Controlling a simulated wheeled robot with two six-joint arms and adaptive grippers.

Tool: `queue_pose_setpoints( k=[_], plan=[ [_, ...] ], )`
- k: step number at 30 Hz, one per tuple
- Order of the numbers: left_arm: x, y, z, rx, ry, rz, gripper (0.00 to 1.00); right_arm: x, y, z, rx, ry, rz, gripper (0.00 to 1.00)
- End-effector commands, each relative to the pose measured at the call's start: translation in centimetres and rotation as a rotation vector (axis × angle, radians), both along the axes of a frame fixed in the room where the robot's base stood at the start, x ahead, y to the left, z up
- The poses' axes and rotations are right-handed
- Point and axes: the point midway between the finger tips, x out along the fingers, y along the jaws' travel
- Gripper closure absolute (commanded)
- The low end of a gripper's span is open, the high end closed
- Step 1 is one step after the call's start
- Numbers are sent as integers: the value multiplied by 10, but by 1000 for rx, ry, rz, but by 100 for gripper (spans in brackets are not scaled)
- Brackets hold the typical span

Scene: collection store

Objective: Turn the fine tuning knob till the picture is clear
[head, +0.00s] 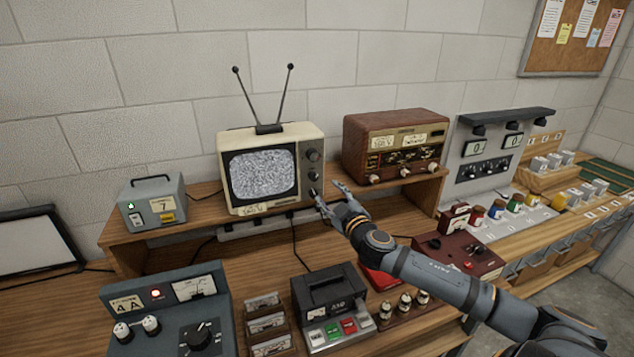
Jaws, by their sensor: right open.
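A cream television (272,133) with two antennas stands on the wooden shelf. Its screen (262,173) shows grey speckled static and no clear picture. Dark knobs sit in a column on the right of its front: a larger upper knob (313,155), a middle knob (313,174) and a lower knob (312,191). I cannot read which is the fine tuning knob. My right gripper (328,192) is open, just right of the lower knob, with one finger close to it. Contact cannot be made out. My left gripper is not in view.
A brown wooden radio (392,140) stands close on the right of the television, behind my right gripper. A grey box (152,203) with a handle stands to the left. Below are a black cassette-like device (329,290), a grey control panel (168,310) and a maroon box (458,254).

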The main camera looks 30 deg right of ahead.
Motion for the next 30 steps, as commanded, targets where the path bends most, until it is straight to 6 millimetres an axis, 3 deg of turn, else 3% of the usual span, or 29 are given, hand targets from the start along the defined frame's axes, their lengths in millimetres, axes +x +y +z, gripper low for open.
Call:
queue_pose_setpoints(
  k=[2, 9, 15, 26, 30],
  plan=[
    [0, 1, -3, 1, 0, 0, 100, 12, 1, 1, 14, -10, 3, 52],
    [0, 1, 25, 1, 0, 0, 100, 54, -8, 7, 15, -5, 3, 52],
    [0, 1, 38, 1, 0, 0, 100, 80, -12, 4, 9, -3, 5, 52],
    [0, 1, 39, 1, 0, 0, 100, 87, -13, 0, 3, -1, 7, 52],
    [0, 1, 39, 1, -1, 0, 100, 87, -13, 0, 3, -2, 6, 68]
  ],
)
